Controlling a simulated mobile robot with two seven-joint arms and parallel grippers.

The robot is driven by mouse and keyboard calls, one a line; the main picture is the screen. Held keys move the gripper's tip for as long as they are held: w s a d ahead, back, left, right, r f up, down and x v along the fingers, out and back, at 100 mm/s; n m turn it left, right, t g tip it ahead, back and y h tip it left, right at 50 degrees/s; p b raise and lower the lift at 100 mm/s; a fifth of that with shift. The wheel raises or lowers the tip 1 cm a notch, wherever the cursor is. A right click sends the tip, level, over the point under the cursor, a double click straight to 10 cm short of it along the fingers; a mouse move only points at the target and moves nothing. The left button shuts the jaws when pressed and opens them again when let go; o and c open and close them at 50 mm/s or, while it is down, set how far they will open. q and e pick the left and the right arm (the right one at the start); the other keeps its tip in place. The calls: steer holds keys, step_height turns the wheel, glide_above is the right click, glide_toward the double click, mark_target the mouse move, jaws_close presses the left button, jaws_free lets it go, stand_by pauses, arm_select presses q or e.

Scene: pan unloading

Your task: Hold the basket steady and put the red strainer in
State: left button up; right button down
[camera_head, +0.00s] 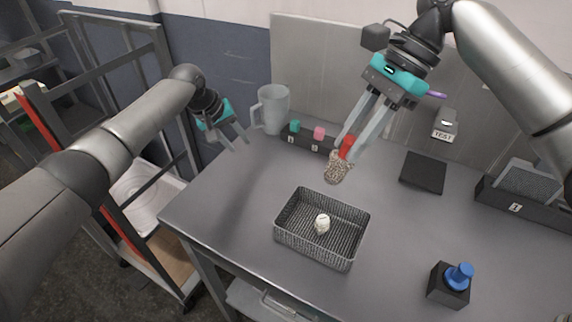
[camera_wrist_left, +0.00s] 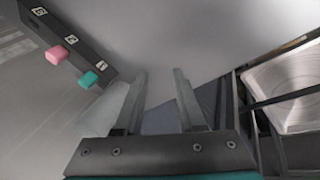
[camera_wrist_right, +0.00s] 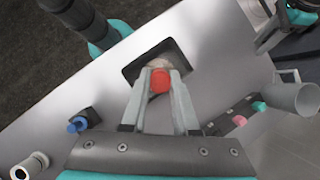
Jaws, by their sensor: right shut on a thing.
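The red strainer (camera_head: 338,165) has a red handle and a mesh bowl. My right gripper (camera_head: 350,150) is shut on its red handle, seen in the right wrist view (camera_wrist_right: 160,80), and holds it behind the basket, seemingly above the table. The grey wire basket (camera_head: 278,231) stands on the table with a small white object (camera_head: 322,223) inside. My left gripper (camera_head: 240,142) is open and empty over the table's left back part, apart from the basket. The left wrist view also shows its open fingers (camera_wrist_left: 160,95).
A dark holder (camera_head: 297,142) with teal and pink pieces and a clear jug (camera_head: 272,108) stand at the back. A black square plate (camera_head: 423,172) lies right of the strainer. A blue-knobbed black block (camera_head: 448,286) stands at front right. The table left of the basket is clear.

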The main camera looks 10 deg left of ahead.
arm_select(q)
steer(key=s+d+r+m+g, duration=0.1)
steer(key=s+d+r+m, duration=0.15)
steer(key=d, duration=0.25)
steer(key=s+d+r+m+g, duration=0.1)
steer(key=s+d+r+m, duration=0.15)
steer(key=d, duration=0.35)
steer(key=m+g+y, duration=0.2)
steer(key=m+y, duration=0.1)
steer(key=m, duration=0.2)
glide_toward(286, 203)
step_height(286, 203, down, 12)
steer(key=shift+a+r, duration=0.15)
steer(key=shift+r, duration=0.05)
jaws_close()
stand_by(0.3)
